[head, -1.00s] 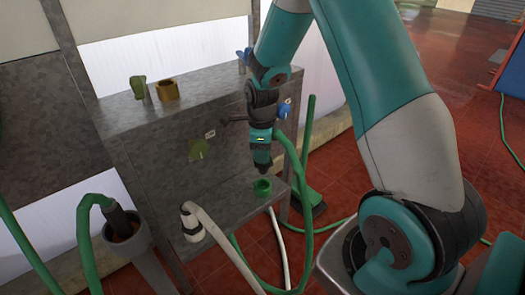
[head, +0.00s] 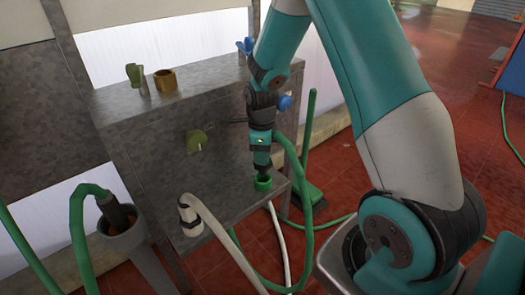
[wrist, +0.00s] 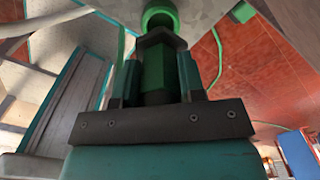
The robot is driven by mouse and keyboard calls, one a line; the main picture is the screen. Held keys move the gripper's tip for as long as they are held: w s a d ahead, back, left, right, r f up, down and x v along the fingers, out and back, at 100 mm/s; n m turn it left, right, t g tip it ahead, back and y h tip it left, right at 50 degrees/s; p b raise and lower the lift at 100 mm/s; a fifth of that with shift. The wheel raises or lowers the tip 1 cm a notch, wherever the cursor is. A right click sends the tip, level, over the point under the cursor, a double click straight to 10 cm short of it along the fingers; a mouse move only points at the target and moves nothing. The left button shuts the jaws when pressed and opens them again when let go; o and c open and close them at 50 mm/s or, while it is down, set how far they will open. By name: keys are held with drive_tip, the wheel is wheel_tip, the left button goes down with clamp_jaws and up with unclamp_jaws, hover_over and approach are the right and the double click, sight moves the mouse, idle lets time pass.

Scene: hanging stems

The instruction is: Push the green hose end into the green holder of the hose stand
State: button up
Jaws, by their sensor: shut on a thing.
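The hose stand (head: 160,135) is a grey metal frame with a low shelf. The green holder (head: 263,184) is a short ring on that shelf, and its rim shows at the top of the wrist view (wrist: 158,14). My gripper (head: 261,157) points down above it, shut on the green hose end (wrist: 157,78). The dark tip of the hose end (head: 263,170) meets the holder's mouth in the head view. In the wrist view the tip lines up with the ring. How deep it sits inside is hidden. The green hose (head: 299,165) loops down beside my gripper.
A white hose (head: 220,225) stands in a collar on the shelf's left. A grey cone holder (head: 128,237) with another green hose is further left. Red tiled floor lies right.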

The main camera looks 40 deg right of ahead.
idle(0.4)
drive_tip(key=shift+f+b, duration=1.15)
drive_tip(key=shift+f, duration=0.95)
drive_tip(key=shift+f, duration=0.3)
drive_tip(key=o, duration=1)
